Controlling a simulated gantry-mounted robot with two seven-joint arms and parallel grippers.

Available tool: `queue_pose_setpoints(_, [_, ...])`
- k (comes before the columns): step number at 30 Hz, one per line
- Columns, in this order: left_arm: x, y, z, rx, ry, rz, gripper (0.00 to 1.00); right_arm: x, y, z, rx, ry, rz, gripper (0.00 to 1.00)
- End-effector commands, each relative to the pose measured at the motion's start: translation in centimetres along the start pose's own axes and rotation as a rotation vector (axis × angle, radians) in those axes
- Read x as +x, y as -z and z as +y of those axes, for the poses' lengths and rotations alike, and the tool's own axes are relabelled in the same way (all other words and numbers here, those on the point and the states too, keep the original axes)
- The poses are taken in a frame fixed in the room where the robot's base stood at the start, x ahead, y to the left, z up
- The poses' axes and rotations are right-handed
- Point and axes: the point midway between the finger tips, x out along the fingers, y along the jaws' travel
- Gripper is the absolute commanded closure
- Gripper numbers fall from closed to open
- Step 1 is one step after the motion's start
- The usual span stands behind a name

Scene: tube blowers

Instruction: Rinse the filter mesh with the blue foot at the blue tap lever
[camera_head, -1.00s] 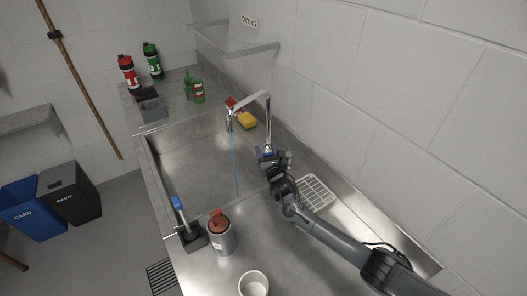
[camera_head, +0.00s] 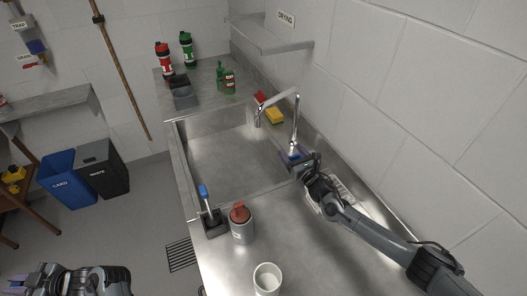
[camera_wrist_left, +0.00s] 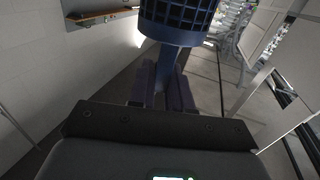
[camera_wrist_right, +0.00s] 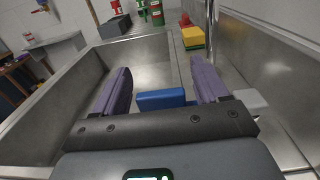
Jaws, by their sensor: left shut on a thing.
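My left gripper (camera_head: 38,278) is at the lower left edge of the head view, over the floor and away from the sink. In the left wrist view its purple fingers (camera_wrist_left: 163,88) are shut on the stem of the dark blue filter mesh (camera_wrist_left: 178,16), whose gridded basket is cut off at the top. The mesh cannot be made out in the head view. My right gripper (camera_head: 292,158) is at the base of the tap (camera_head: 294,115). In the right wrist view its fingers (camera_wrist_right: 160,88) stand apart, with the blue tap lever (camera_wrist_right: 161,99) between them. No water shows below the spout.
The sink basin (camera_head: 225,160) is empty. A grey canister with a red top (camera_head: 241,224), a blue-handled brush (camera_head: 206,198) and a white cup (camera_head: 267,279) stand on the near counter. A yellow sponge (camera_head: 274,116) lies behind the tap. Blue and black bins (camera_head: 68,178) stand on the floor.

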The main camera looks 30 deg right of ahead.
Motion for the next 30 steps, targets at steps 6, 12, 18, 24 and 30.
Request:
queue_pose_setpoints(6, [0.0,0.0,0.0,0.0,0.0,0.0,1.0,0.0,0.0,0.0,0.0,0.001,0.001,0.27])
queue_pose_setpoints(12, [0.0,0.7,0.0,-0.001,0.0,0.001,1.0,-0.5,-0.1,0.0,-0.001,0.001,0.003,0.27])
queue_pose_setpoints(18, [0.0,2.9,0.0,-0.001,0.0,0.001,1.0,-2.6,-0.5,0.0,-0.002,0.0,0.005,0.27])
queue_pose_setpoints(24, [0.0,5.7,0.0,0.0,0.0,0.001,1.0,-6.0,-0.5,0.0,-0.001,0.0,0.005,0.27])
queue_pose_setpoints(30, [0.0,7.9,0.0,0.0,0.0,0.0,1.0,-9.2,-0.4,0.0,-0.001,0.0,0.005,0.27])
